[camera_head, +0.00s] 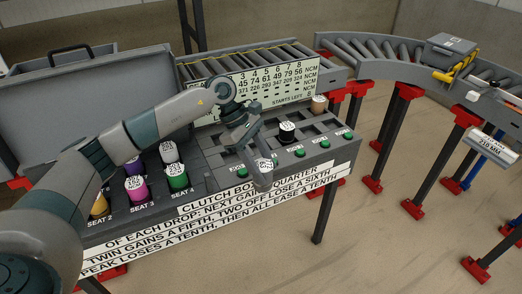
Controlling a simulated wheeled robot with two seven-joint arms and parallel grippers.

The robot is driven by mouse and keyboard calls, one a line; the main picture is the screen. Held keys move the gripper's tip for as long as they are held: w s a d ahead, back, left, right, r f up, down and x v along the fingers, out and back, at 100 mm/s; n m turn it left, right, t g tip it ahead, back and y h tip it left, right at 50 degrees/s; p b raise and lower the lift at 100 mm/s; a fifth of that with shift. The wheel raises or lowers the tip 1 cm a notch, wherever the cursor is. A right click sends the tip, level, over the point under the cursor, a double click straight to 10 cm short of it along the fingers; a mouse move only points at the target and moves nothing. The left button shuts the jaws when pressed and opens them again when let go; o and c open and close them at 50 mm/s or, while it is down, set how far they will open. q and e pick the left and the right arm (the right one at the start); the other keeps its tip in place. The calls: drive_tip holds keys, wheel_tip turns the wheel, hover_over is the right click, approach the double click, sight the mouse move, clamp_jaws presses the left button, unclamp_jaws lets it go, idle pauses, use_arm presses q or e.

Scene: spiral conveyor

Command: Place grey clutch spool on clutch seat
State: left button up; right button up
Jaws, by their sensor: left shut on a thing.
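My left gripper (262,176) is shut on a spool with a white printed top (266,163), over the front middle of the grey clutch board (222,158). A finger hides most of its side; what shows looks grey, so I take it as the grey clutch spool. I cannot tell whether it touches the board. The board has square recesses and green buttons along its front. A black spool (287,134) and a tan spool (319,104) stand in recesses to the right. My right gripper is not in view.
A number board (270,83) stands behind. A roller conveyor (370,52) on red-footed legs curves right. Open floor lies in front.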

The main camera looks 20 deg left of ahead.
use_arm(q)
drive_tip(key=s+d+r+m+g+y, duration=0.1)
drive_tip(key=s+d+m+g+y, duration=0.2)
drive_tip(key=s+m, duration=1.2)
drive_tip(key=m+g+y, duration=0.2)
drive_tip(key=y, duration=0.1)
drive_tip(key=shift+r+g, duration=0.3)
drive_tip(key=shift+r, duration=0.05)
drive_tip(key=shift+s, duration=0.1)
